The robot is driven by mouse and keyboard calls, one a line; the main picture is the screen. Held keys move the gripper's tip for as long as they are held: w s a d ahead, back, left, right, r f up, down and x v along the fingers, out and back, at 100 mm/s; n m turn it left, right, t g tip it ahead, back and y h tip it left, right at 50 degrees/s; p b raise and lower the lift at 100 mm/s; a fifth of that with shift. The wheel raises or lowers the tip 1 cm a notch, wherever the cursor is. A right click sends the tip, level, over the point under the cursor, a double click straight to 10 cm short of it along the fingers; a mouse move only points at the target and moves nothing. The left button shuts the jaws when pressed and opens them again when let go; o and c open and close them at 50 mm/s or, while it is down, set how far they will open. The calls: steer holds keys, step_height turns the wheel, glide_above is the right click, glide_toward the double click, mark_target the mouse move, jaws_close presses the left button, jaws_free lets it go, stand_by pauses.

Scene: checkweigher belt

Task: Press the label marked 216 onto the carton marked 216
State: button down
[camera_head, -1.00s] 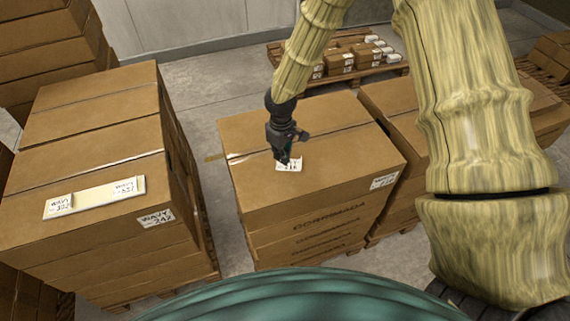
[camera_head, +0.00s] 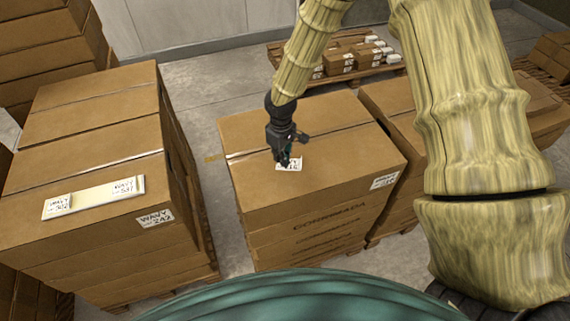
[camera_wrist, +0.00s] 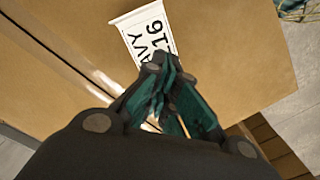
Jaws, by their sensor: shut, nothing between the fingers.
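A white label (camera_head: 290,165) lies on top of the middle carton (camera_head: 260,190). The shut fingers also show in the wrist view (camera_wrist: 164,64).
A left carton stack (camera_head: 90,225) bears a white strip (camera_head: 93,197) with two labels and a corner tag (camera_head: 156,218) reading 242. More cartons (camera_head: 400,110) stand close on the right. A pallet with small boxes (camera_head: 345,68) is behind. A floor gap separates the left and middle stacks.

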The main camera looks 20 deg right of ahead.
steer(key=shift+f, duration=0.5)
stand_by(0.3)
stand_by(0.4)
steer(key=shift+r+p, duration=2.3)
steer(key=shift+r, duration=1.25)
